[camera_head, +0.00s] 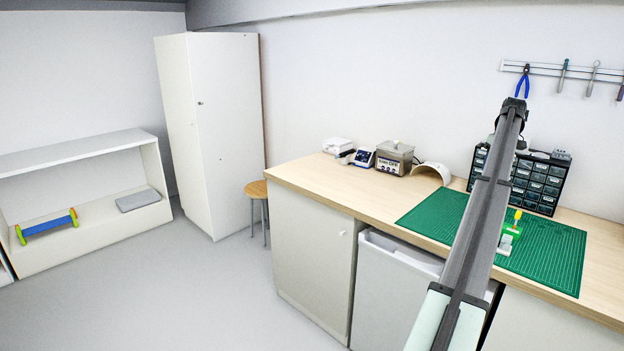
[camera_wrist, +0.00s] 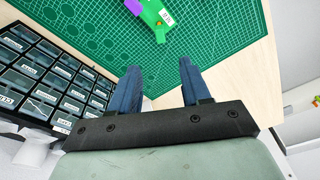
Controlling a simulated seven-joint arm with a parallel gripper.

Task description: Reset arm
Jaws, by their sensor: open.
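My gripper (camera_wrist: 158,68) shows in the wrist view with its two blue fingers spread apart and nothing between them. It is over the bench, near the edge of the green cutting mat (camera_wrist: 225,45). A green piece with a white label and a purple part (camera_wrist: 158,18) lies on the mat beyond the fingertips, apart from them. In the head view my arm reaches up across the right side of the bench, and the gripper itself is not clearly visible there. The mat (camera_head: 430,218) also shows there, with a green and yellow item (camera_head: 512,231) beside my arm.
A dark drawer cabinet (camera_head: 537,183) stands at the back of the bench, close to my arm; it also shows in the wrist view (camera_wrist: 50,75). An arched cream piece (camera_head: 433,173), a metal-sided device (camera_head: 394,158) and small devices stand further left. Tools hang on a wall rail (camera_head: 545,70).

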